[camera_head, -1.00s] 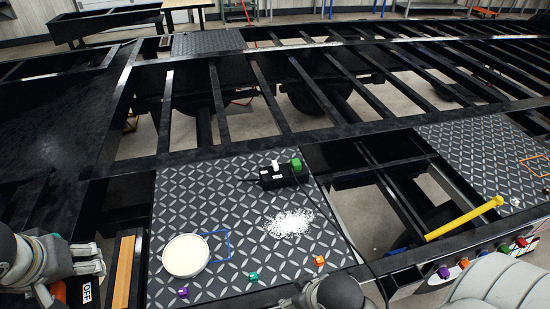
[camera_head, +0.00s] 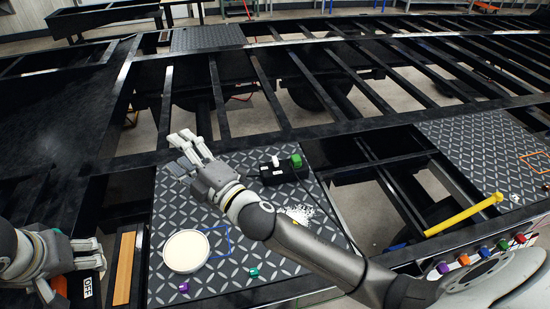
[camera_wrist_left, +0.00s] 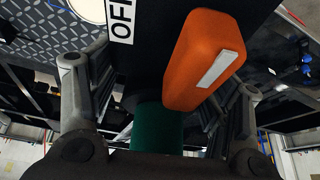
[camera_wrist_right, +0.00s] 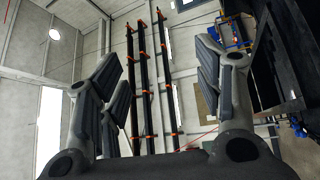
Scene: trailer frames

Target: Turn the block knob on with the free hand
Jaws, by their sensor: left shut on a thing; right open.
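My left gripper (camera_head: 88,254) is shut on a black block (camera_head: 85,292) with a white OFF label, at the lower left of the head view. In the left wrist view, the block (camera_wrist_left: 150,20) carries an orange knob (camera_wrist_left: 195,75) with a white stripe. A green cylinder (camera_wrist_left: 158,128) sits below it between the fingers. The stripe runs at a slant and the OFF label is to its left. My right gripper (camera_head: 188,143) is open and empty above the far left part of the patterned plate, well away from the block. Its spread fingers (camera_wrist_right: 165,105) show in the right wrist view.
The patterned plate (camera_head: 190,210) holds a white round container (camera_head: 186,251), a black power block (camera_head: 278,175), white granules (camera_head: 298,214) and small coloured knobs (camera_head: 253,272). A yellow bar (camera_head: 464,215) lies to the right. Open gaps separate the black frame beams (camera_head: 290,137).

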